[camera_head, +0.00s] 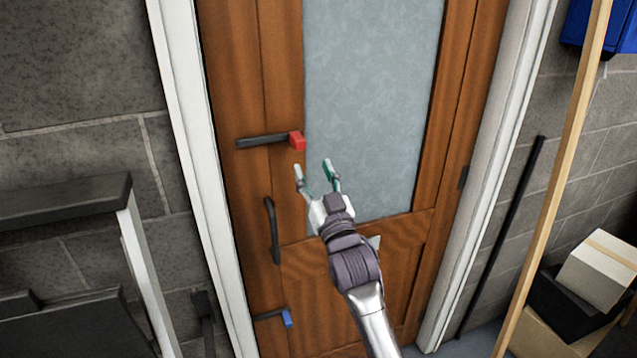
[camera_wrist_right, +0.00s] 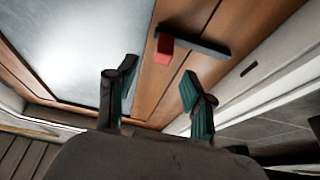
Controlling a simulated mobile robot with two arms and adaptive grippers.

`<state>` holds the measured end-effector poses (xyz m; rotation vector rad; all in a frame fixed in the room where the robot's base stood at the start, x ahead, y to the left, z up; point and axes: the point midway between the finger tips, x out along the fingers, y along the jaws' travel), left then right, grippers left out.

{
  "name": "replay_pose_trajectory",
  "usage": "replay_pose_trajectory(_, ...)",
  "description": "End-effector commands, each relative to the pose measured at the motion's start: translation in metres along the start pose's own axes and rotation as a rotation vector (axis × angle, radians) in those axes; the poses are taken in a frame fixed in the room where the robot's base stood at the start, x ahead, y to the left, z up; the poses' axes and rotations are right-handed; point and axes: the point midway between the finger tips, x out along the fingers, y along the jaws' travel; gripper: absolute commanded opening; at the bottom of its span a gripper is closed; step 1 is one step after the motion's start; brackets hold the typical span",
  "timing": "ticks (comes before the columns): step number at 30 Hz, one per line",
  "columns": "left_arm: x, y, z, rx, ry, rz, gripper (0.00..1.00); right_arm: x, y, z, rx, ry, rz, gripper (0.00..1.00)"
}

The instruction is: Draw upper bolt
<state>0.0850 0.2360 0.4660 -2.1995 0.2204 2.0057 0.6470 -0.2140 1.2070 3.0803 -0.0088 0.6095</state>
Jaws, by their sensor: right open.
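The upper bolt (camera_head: 265,140) is a dark horizontal bar with a red knob (camera_head: 297,141) on the brown wooden door (camera_head: 235,205). It also shows in the right wrist view (camera_wrist_right: 200,44), with its red knob (camera_wrist_right: 164,48) beyond the fingers. My right gripper (camera_head: 315,170) is open and empty, just below and to the right of the red knob, apart from it. A lower bolt (camera_head: 268,315) with a blue knob (camera_head: 287,318) sits near the door's bottom left. My left gripper is not in view.
A dark vertical door handle (camera_head: 271,230) lies between the two bolts. The door has a frosted glass pane (camera_head: 372,100) and a white frame (camera_head: 192,150). A dark-topped shelf (camera_head: 65,200) stands at left. A wooden pole (camera_head: 555,180) and stacked boxes (camera_head: 598,270) stand at right.

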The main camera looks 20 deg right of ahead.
Motion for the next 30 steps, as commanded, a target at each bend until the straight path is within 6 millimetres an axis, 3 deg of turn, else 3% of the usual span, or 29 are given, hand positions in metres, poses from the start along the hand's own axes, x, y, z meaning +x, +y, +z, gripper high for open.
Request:
replay_pose_trajectory(3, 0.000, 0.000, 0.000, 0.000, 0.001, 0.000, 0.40, -0.018, 0.000, 0.001, 0.001, -0.001, 0.000, 0.52)
replay_pose_trajectory(7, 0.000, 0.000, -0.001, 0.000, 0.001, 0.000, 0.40, -0.027, 0.000, 0.000, 0.001, 0.000, 0.001, 0.52)
replay_pose_trajectory(23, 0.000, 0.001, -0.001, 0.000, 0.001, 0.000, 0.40, -0.029, 0.000, 0.005, 0.000, -0.008, 0.000, 0.52)
replay_pose_trajectory(26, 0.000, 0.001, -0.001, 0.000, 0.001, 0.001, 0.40, -0.033, -0.002, 0.029, -0.002, -0.058, -0.006, 0.52)
replay_pose_trajectory(29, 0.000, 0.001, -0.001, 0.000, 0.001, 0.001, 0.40, -0.044, -0.006, 0.077, -0.006, -0.157, -0.018, 0.52)
replay_pose_trajectory(30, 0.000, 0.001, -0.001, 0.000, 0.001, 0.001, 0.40, -0.052, -0.009, 0.102, -0.009, -0.207, -0.025, 0.52)
